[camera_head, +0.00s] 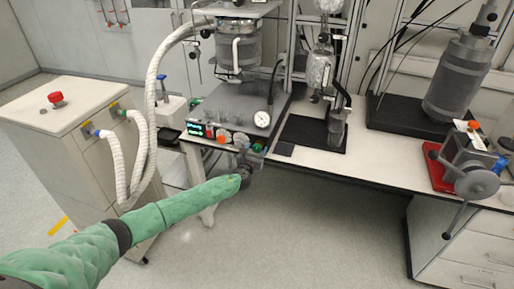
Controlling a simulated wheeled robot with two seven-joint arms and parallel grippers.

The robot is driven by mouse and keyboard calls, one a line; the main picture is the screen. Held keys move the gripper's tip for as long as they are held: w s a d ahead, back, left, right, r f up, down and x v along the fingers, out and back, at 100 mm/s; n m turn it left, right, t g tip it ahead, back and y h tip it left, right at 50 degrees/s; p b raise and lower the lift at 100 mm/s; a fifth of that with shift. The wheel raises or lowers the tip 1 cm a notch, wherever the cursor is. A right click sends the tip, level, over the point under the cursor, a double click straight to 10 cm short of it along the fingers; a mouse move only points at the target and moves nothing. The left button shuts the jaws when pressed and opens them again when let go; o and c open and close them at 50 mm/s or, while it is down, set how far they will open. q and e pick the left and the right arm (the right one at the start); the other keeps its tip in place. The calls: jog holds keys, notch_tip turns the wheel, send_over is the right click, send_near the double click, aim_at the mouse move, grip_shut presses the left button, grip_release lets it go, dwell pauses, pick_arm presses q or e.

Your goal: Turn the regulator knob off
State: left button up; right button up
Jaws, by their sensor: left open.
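A grey reactor base unit (238,103) stands at the bench's left end. Its front panel holds a lit green display (195,129) and a row of small controls: pale round knobs (223,134) and an orange one (221,140). I cannot tell for sure which is the regulator knob. My left arm, in a green sleeve, reaches up from the lower left. My left gripper (251,157) is open at the panel's right end, and partly covers the controls there. Whether it touches a knob is too small to tell. My right gripper is not in view.
A white cabinet (50,135) with a red button (56,98) stands left, joined by pale hoses (150,110) to the reactor. Glassware (336,125) and a large grey vessel (459,75) stand on the bench. A red-based device (437,168) sits at right. Floor below is clear.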

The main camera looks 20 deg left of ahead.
pick_arm(q)
jog(key=shift+w, duration=0.55)
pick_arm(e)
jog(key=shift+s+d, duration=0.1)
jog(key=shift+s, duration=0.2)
pick_arm(q)
jog(key=c, duration=1)
jog(key=shift+o, duration=0.2)
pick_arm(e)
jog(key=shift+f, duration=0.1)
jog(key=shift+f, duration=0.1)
